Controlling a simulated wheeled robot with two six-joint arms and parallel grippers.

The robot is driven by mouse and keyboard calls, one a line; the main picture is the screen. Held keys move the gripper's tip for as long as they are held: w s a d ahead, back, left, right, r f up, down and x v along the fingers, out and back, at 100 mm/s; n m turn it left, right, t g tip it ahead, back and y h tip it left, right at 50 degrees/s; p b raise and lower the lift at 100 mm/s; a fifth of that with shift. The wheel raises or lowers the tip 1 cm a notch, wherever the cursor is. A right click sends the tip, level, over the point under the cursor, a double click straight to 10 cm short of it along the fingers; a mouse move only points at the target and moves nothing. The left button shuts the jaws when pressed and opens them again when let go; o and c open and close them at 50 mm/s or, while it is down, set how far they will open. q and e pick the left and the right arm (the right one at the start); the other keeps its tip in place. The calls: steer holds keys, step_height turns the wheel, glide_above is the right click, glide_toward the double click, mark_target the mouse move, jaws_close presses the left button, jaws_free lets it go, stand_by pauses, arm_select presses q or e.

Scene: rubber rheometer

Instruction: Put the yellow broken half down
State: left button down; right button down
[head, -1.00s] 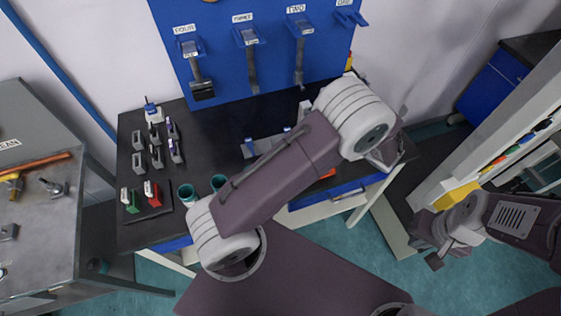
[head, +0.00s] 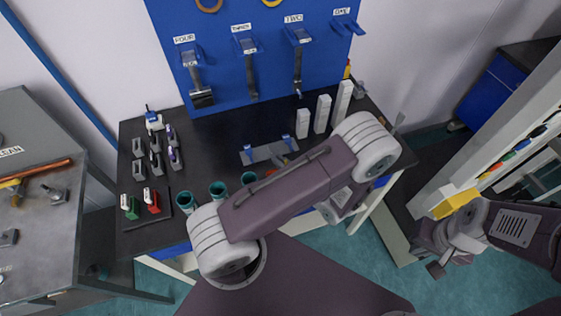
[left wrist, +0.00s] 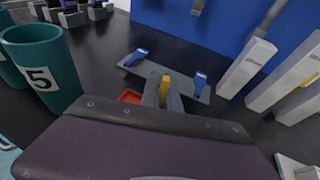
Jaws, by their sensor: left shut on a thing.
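In the left wrist view my left gripper (left wrist: 164,98) has its grey fingers close together around a small yellow piece, the yellow broken half (left wrist: 165,86). They are over the dark bench, in front of a grey plate (left wrist: 188,82) with two blue clamps. I cannot tell whether the piece touches anything below.
A red-orange tray (left wrist: 130,96) lies close to the left gripper. Teal cups (head: 218,190) stand at the bench's front, one marked 5 (left wrist: 40,76). White blocks (head: 321,114) stand right of the plate. A blue board (head: 270,65) with hanging tools is behind. The bench's back middle is clear.

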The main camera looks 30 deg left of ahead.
arm_select(q)
steer(key=shift+d+f, duration=0.1)
steer(key=shift+f, duration=0.15)
steer(key=c, duration=1.6)
jaws_free()
